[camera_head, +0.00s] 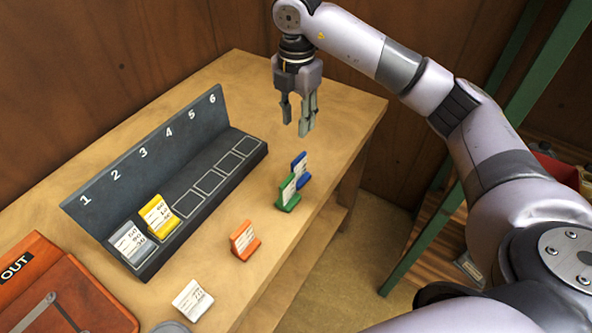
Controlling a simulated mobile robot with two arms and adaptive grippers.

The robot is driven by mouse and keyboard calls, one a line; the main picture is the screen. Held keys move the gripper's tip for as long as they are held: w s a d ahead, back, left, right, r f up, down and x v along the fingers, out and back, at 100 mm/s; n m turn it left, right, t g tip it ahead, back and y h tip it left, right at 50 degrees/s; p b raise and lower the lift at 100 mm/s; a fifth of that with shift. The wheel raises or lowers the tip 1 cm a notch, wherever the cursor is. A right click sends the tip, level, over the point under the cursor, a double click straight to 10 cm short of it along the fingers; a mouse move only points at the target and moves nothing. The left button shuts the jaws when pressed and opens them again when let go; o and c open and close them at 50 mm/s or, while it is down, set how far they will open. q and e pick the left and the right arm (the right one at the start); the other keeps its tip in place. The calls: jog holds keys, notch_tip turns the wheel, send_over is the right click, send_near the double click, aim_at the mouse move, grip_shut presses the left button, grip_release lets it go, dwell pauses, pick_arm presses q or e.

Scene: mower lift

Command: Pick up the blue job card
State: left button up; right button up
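The blue job card (304,180) stands upright on the wooden bench near its right edge, just behind the green card (289,196). The green card partly covers it, and its white printed face shows only in part. My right gripper (300,128) points down above the far part of the bench, apart from the blue card and higher up. Its fingers are spread with a gap between them, and nothing is held. My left gripper is not in view.
A dark rack (205,150) numbered 1 to 6 holds a grey card (130,243) at 1 and a yellow card (158,216) at 2. An OUT tray (60,290) is left. A green post (430,230) stands right.

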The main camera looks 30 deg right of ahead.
aim_at(299, 157)
notch_tip(299, 157, down, 8)
jog(key=shift+f+p, duration=0.25)
jog(key=shift+p, duration=0.7)
jog(key=shift+s+d+f+p, duration=0.15)
jog(key=shift+f+p, duration=0.35)
notch_tip(299, 157, down, 4)
jog(key=shift+d+r+p, duration=0.15)
jog(key=shift+p, duration=0.55)
jog(key=shift+f, duration=0.3)
jog(key=shift+c, duration=0.4)
grip_shut()
